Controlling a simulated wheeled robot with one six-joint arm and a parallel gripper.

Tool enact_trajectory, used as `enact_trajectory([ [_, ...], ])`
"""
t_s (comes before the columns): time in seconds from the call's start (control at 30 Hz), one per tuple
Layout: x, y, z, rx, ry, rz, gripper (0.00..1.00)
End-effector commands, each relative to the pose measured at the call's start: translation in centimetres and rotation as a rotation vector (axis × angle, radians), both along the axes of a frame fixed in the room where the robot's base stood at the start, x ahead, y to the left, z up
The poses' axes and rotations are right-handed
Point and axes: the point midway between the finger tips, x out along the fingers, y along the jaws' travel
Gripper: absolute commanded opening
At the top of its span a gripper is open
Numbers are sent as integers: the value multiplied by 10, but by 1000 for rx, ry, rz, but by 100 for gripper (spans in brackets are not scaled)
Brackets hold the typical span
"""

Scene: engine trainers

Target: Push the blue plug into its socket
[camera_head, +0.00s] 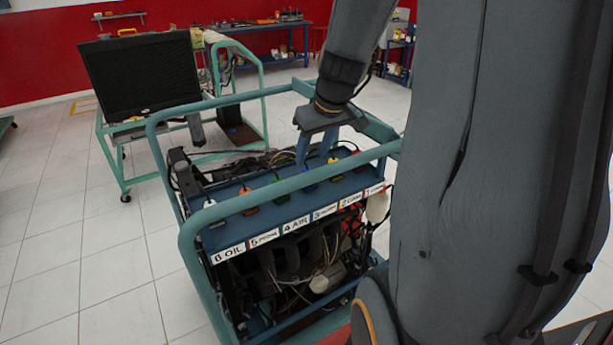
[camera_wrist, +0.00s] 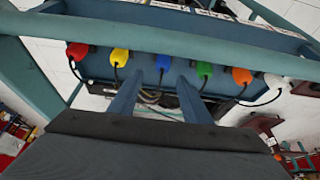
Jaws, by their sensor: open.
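The blue plug (camera_wrist: 163,62) sits in a row of colored plugs on the blue panel (camera_wrist: 140,73), with a dark cable running from it. In the wrist view it lies just beyond the gap between my fingertips. In the head view the blue plug (camera_head: 310,186) is below and close to the fingers. My gripper (camera_head: 313,162) is open, pointing down over the panel; its two blue fingers also show in the wrist view (camera_wrist: 158,82). The gripper looks empty. I cannot tell how deep the blue plug sits; its socket is hidden.
Yellow (camera_wrist: 119,57) and green (camera_wrist: 204,70) plugs flank the blue one; red (camera_wrist: 76,51), orange (camera_wrist: 241,76) and white (camera_wrist: 276,82) plugs are farther out. A green tube frame (camera_head: 280,190) crosses in front of the panel. A second trainer (camera_head: 145,75) stands behind left.

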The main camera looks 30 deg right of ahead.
Motion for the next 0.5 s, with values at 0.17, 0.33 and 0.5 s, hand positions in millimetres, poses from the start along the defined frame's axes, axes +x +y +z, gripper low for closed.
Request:
enact_trajectory([
  [0.17,6,2,-17,1,3,2,44],
  [0.33,8,2,-20,1,1,1,44],
  [0.5,8,2,-21,1,1,1,44],
])
